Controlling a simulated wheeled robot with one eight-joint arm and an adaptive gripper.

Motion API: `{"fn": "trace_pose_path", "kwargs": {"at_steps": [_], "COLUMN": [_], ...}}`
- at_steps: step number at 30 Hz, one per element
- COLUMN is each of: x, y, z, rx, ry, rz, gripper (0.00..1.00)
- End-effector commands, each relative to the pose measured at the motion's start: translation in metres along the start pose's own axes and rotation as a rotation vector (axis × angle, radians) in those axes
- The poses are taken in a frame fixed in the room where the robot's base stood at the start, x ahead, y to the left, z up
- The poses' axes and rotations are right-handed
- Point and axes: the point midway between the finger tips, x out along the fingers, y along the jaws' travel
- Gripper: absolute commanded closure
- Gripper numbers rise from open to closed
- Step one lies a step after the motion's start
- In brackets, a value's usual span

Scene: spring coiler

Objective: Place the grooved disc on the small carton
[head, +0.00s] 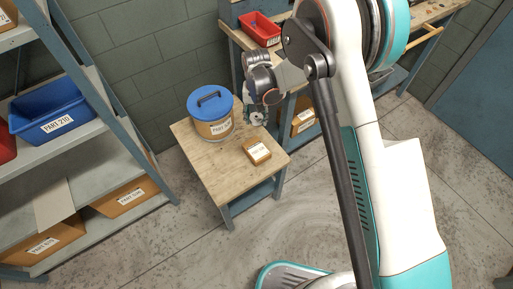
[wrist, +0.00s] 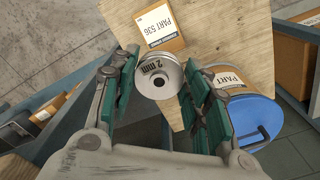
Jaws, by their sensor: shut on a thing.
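The grooved disc (wrist: 157,84) is a silvery round piece marked "2 mm". In the wrist view it sits between the two green-padded fingers of my gripper (wrist: 160,70), which is shut on it. In the head view my gripper (head: 256,117) hangs over the back right part of the small wooden table, and the disc cannot be made out there. The small carton (head: 257,155) is a brown box with a white label, lying near the table's right edge. In the wrist view the carton (wrist: 172,43) reads "PART 536" and lies beyond the disc, apart from it.
A tub with a blue lid (head: 209,101) stands on the small table (head: 222,172), left of the carton. It also shows in the wrist view (wrist: 252,118), close to the right finger. Shelves with bins (head: 62,110) stand at left. The table's front is clear.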

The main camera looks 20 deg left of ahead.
Motion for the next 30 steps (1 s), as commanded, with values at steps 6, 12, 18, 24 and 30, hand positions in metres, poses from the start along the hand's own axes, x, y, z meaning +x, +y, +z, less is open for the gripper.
{"fn": "trace_pose_path", "kwargs": {"at_steps": [6,12,18,24,30], "x": [0.053,0.102,0.139,0.15,0.174], "y": [0.0,0.0,0.001,0.001,0.001], "z": [-0.001,-0.001,0.0,0.0,-0.001], "rx": [0.0,0.0,0.0,0.0,0.0], "ry": [0.0,0.0,0.0,0.0,0.0], "rz": [0.0,0.0,0.0,0.0,0.0], "gripper": [0.9,0.9,0.9,0.9,0.9]}}
